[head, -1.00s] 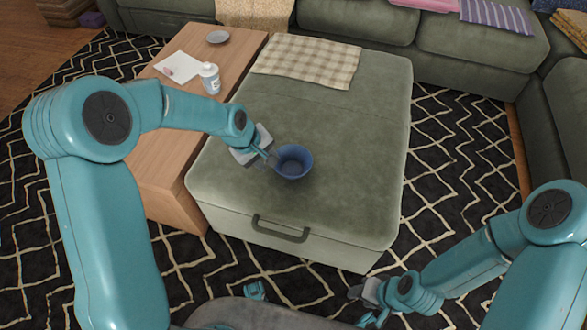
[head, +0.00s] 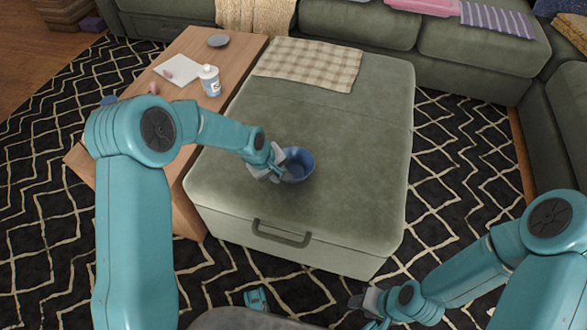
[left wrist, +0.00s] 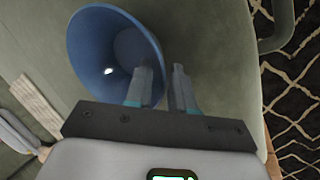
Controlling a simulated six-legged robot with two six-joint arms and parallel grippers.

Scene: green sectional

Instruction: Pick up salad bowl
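The salad bowl (head: 299,163) is blue and stands upright on the green ottoman (head: 350,130), near its middle. My left gripper (head: 280,172) is at the bowl's left rim in the head view. In the left wrist view the bowl (left wrist: 92,50) fills the upper left. One finger of my left gripper (left wrist: 166,78) is inside the bowl and the other outside, close together with the wall between them. The gripper looks shut on the rim. My right gripper (head: 362,308) is low at the front, away from the bowl; its finger gap is unclear.
A wooden side table (head: 190,95) stands left of the ottoman with a white bottle (head: 209,80), a grey dish (head: 218,40) and a paper sheet (head: 178,70). A checked cloth (head: 308,64) lies on the ottoman's back. A handle (head: 281,234) is on its front. Green sofas stand behind and right.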

